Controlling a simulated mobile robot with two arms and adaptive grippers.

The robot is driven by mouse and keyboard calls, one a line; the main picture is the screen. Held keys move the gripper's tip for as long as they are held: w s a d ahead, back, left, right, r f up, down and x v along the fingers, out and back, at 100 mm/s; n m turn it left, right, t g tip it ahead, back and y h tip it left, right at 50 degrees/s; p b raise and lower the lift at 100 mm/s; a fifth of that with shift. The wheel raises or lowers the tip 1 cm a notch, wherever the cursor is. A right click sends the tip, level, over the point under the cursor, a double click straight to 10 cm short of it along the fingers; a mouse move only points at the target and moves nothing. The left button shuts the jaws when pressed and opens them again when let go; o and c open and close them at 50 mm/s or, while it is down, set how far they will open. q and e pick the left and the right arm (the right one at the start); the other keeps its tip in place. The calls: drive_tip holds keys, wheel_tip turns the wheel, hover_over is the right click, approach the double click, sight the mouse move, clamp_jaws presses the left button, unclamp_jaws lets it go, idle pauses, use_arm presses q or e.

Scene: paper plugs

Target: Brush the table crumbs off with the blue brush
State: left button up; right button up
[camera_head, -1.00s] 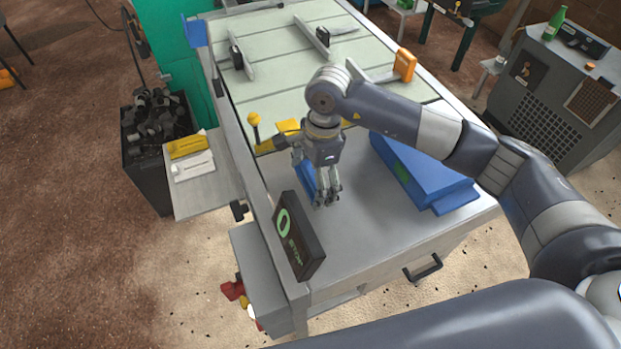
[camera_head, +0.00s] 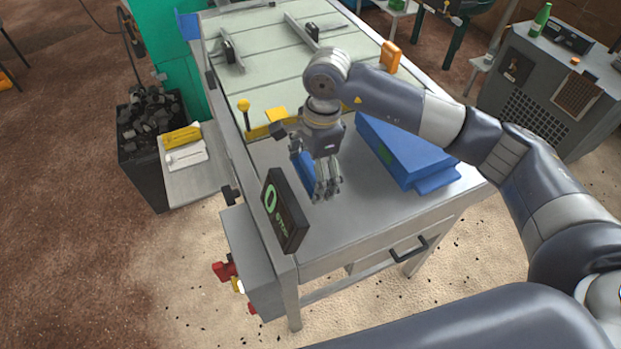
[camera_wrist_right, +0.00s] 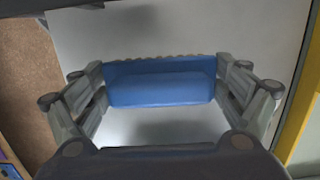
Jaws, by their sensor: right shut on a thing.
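The blue brush (camera_head: 302,171) shows partly behind my right gripper (camera_head: 328,188) in the head view, over the grey front part of the table (camera_head: 352,232). In the right wrist view the blue brush (camera_wrist_right: 160,83) lies across between the two fingers of my right gripper (camera_wrist_right: 160,88), which is shut on it. A wavy tan edge runs along its far side. I cannot tell whether the brush touches the tabletop. I make out no crumbs on the table. My left gripper is not in view.
A blue box-like block (camera_head: 405,150) stands right of the gripper. A dark box with a green sign (camera_head: 285,210) stands at the table's front left. A yellow rail and knob (camera_head: 244,105) lie behind. The grey surface before the gripper is clear.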

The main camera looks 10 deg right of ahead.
sight(310, 165)
drive_tip(key=shift+w+r, duration=0.2)
drive_tip(key=shift+r, duration=0.75)
drive_tip(key=shift+s+r+p, duration=0.1)
drive_tip(key=shift+r+p, duration=0.7)
drive_tip(key=shift+r, duration=0.8)
